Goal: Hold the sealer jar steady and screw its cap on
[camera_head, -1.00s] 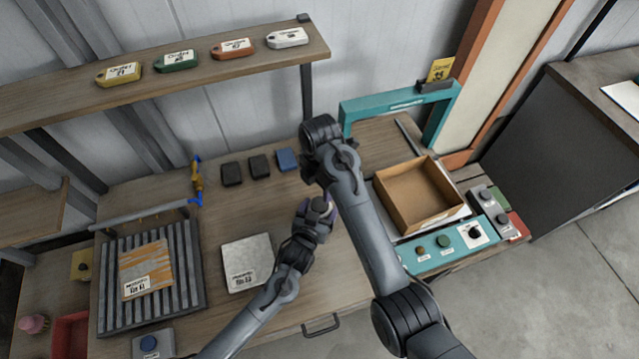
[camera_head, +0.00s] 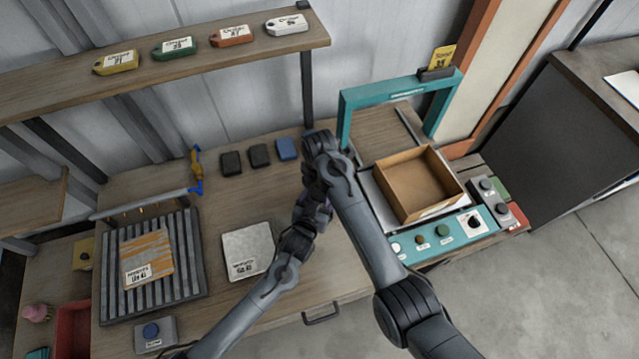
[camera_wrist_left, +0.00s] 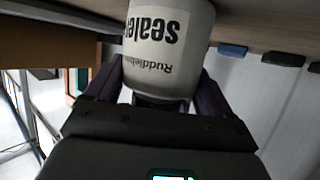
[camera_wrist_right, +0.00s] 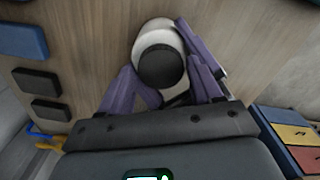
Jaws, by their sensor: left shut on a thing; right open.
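The sealer jar (camera_wrist_left: 168,45) is white with dark lettering and fills the top of the left wrist view. My left gripper (camera_wrist_left: 163,82) is shut on it, with purple fingers on both sides. In the right wrist view the jar (camera_wrist_right: 145,32) is seen from above, with a round black cap (camera_wrist_right: 160,66) on its top. Whether the cap is threaded on, I cannot tell. My right gripper (camera_wrist_right: 162,76) is open above the jar, its fingers to either side of the cap. In the head view my right arm hides the jar and partly covers my left gripper (camera_head: 312,208).
A grey square plate (camera_head: 247,250) lies left of the grippers. Two black blocks (camera_head: 231,163) and a blue block (camera_head: 287,149) lie behind. A cardboard box (camera_head: 420,185) and teal control panel (camera_head: 443,238) stand to the right. A slatted rack (camera_head: 190,245) stands on the left.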

